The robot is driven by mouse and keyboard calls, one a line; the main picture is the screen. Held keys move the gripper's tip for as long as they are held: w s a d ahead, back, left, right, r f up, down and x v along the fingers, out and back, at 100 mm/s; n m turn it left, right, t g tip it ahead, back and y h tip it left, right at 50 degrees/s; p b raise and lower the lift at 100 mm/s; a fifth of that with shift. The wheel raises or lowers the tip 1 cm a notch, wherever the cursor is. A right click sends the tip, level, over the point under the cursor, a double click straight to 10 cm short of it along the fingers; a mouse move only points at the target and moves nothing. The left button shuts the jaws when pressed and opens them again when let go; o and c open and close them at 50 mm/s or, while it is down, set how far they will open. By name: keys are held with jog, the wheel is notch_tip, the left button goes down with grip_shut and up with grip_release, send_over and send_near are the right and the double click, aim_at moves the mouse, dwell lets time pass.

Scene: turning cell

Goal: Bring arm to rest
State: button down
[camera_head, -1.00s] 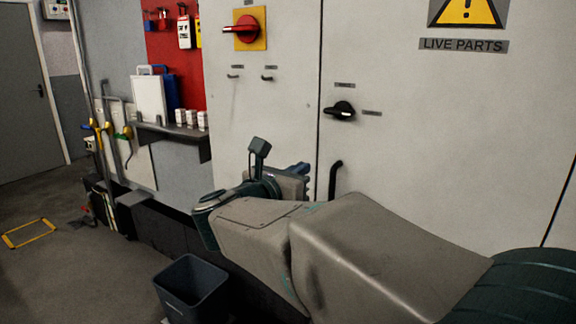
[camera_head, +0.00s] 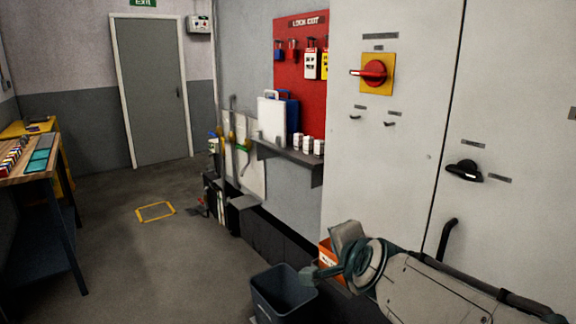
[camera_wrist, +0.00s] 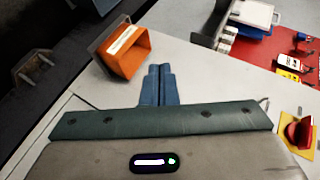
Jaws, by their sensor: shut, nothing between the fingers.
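My gripper (camera_wrist: 160,70) shows in the wrist view as two blue fingers side by side, shut and empty. A pale cabinet face lies beyond the fingertips, and I see no contact with it. In the head view my arm reaches in from the lower right, in front of the cabinet (camera_head: 395,165).
An orange box (camera_wrist: 125,52) is near the fingers in the wrist view; an orange container (camera_head: 326,258) shows beside my arm. A dark bin (camera_head: 283,292) stands on the floor. A shelf (camera_head: 290,158) juts from the wall. A bench (camera_head: 40,172) is at left; the middle floor is clear.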

jog(key=s+d+f+n+g+p, duration=0.2)
jog(key=s+f+n+g, duration=0.1)
jog(key=s+n, duration=0.3)
jog(key=s+d+f+n+g+h+p, duration=0.1)
jog(key=s+d+f+n+g+p, duration=0.1)
jog(key=s+n+g, duration=0.4)
jog(key=s+d+f+n, duration=0.1)
jog(key=s+f, duration=0.1)
jog(key=s, duration=0.3)
